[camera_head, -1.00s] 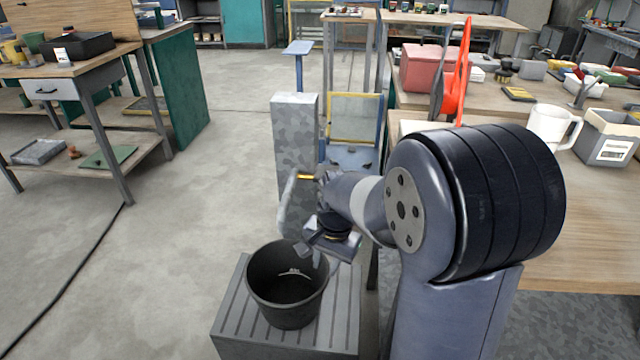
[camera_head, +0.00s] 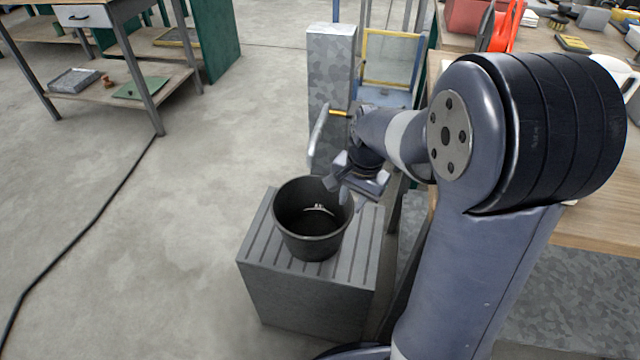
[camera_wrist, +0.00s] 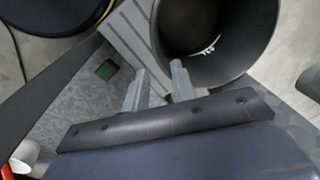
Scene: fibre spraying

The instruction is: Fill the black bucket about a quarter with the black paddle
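The black bucket (camera_head: 312,240) stands upright on a grey slotted block (camera_head: 262,262). Its inside looks dark, with a small pale marking on the wall; I cannot make out any level in it. In the wrist view the bucket (camera_wrist: 160,30) is at the top, just beyond my fingers. My gripper (camera_head: 340,184) is over the bucket's right rim in the head view. In the wrist view my gripper (camera_wrist: 158,72) shows two fingers apart with nothing between them. A grey spout pipe (camera_head: 317,132) and a yellow handle (camera_head: 339,113) are behind the bucket. I cannot make out a black paddle.
A tall galvanised post (camera_head: 331,75) stands behind the bucket. A yellow-framed panel (camera_head: 390,58) is right of it. A wooden bench (camera_head: 590,232) is at the right, with a red-orange tool (camera_head: 507,25). Open floor (camera_head: 195,170) with a black cable (camera_head: 85,232) is at the left.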

